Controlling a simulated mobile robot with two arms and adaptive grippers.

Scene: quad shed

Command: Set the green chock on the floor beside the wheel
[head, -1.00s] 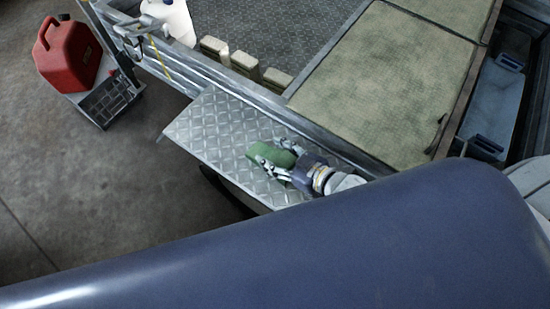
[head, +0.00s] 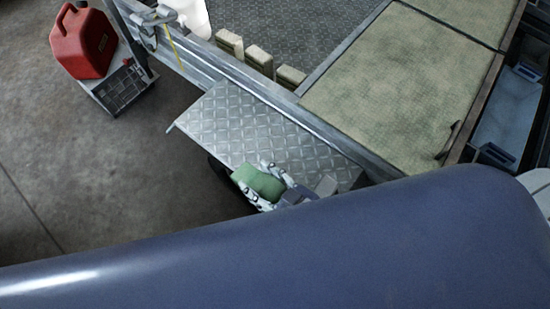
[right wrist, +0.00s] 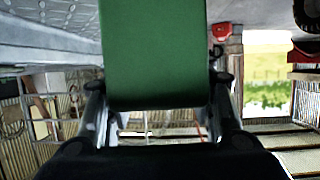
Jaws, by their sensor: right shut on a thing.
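The green chock (head: 258,182) is in my right gripper (head: 267,183), at the lower outer edge of the tread-plate fender in the head view. In the right wrist view the chock (right wrist: 155,55) fills the upper middle, between the two fingers (right wrist: 160,110), which are shut on it. A small dark part of the wheel (head: 218,172) shows under the fender, left of the chock; the rest of it is hidden. The chock appears held up, clear of the floor (head: 120,185). My left gripper is not in view.
The fender (head: 240,125) juts out from the trailer side. A red fuel can (head: 84,42) stands on a small cart at the upper left. The floor left of the fender is clear. My own blue body part covers the lower head view.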

